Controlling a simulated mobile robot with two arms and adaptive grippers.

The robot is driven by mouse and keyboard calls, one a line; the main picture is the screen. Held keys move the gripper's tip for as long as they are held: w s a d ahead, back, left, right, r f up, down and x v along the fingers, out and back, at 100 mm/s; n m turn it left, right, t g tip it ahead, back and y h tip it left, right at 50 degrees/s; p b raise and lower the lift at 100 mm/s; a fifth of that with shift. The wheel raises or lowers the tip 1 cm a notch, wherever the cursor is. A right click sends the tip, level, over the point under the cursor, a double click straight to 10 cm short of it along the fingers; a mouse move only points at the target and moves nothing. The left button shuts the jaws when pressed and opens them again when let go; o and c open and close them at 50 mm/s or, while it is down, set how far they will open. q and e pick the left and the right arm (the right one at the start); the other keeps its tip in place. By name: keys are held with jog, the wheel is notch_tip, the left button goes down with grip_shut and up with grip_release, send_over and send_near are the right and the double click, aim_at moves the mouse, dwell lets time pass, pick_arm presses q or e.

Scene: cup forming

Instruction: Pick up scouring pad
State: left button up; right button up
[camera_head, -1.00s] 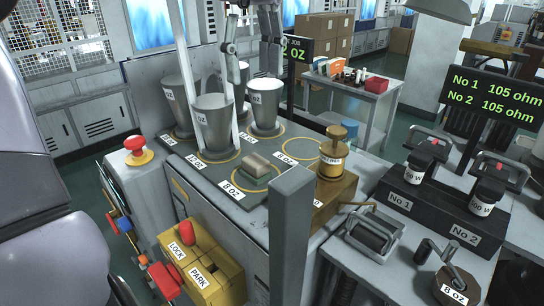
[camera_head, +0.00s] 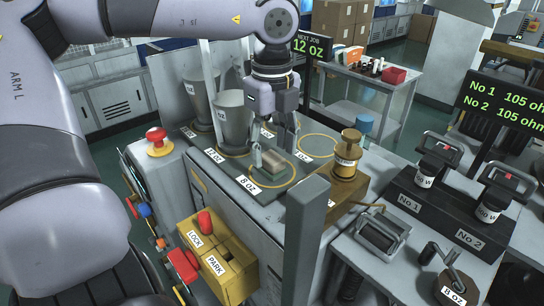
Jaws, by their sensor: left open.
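My left gripper (camera_head: 275,148) points down over the pad. It is open, with one finger near the pad's left end and the other behind it toward the right. Nothing is held between the fingers. I cannot tell whether either finger touches the pad. My right gripper is not in view.
A grey metal cup (camera_head: 233,124) stands left of my gripper, with another cup (camera_head: 200,98) behind. A brass weight-like piece (camera_head: 346,155) stands right of the plate. A grey post (camera_head: 304,240) rises in front. An empty yellow ring (camera_head: 319,146) lies at the back right.

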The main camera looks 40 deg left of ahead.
aim_at(272, 156)
pick_arm(q)
jog(key=shift+a+f, duration=0.1)
jog(key=shift+f, duration=0.7)
jog(key=shift+c, duration=0.4)
jog(key=shift+c, duration=0.8)
grip_shut()
jog(key=shift+r, duration=0.15)
jog(key=shift+w+r, duration=0.1)
jog(key=shift+r, duration=0.45)
notch_tip(272, 156, up, 19)
jog(key=b, duration=0.2)
jog(key=shift+b, duration=0.3)
jog(key=shift+f, duration=0.15)
